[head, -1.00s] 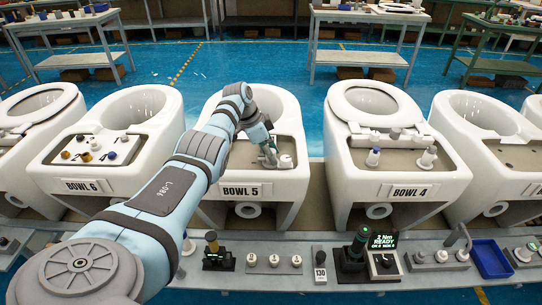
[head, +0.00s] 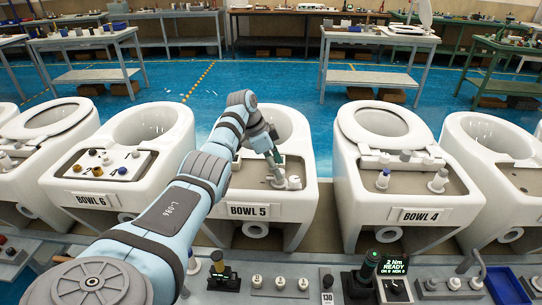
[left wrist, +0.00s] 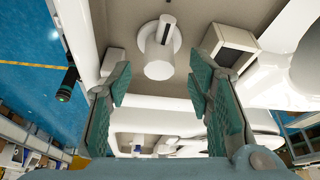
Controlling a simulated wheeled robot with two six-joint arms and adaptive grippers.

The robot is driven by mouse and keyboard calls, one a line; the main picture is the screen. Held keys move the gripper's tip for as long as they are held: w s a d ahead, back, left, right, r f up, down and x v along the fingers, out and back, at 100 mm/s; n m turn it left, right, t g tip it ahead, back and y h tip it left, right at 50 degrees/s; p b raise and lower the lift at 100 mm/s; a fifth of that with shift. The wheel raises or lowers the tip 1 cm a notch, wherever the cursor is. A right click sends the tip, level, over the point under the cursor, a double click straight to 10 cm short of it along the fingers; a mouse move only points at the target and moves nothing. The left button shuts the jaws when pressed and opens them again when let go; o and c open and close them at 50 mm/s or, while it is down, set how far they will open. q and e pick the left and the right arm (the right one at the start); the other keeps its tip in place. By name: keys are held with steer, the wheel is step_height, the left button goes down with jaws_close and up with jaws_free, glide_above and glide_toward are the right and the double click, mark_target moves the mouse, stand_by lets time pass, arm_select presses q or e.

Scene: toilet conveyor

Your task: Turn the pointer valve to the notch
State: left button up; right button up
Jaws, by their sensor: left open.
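A white round fitting with a raised post and a dark stripe (left wrist: 160,50), which looks like the pointer valve, stands on the grey-beige deck of the bowl marked BOWL 5 (head: 249,211). In the head view the white fitting (head: 294,183) is small, just right of my left gripper (head: 276,176). In the left wrist view my left gripper (left wrist: 158,88) has its teal fingers wide apart and empty. The fitting shows beyond the fingertips, roughly centred between them and apart from both. I cannot make out the notch. My right gripper is not in view.
A square box-like part (left wrist: 222,46) sits on the deck beside the fitting. BOWL 6 (head: 92,199) and BOWL 4 (head: 424,215) stand on either side. A bench (head: 300,275) with a lit display (head: 391,265) and a blue tray (head: 506,285) runs along the front.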

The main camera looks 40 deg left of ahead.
arm_select(q)
steer(key=v, duration=0.8)
steer(key=shift+a, duration=0.1)
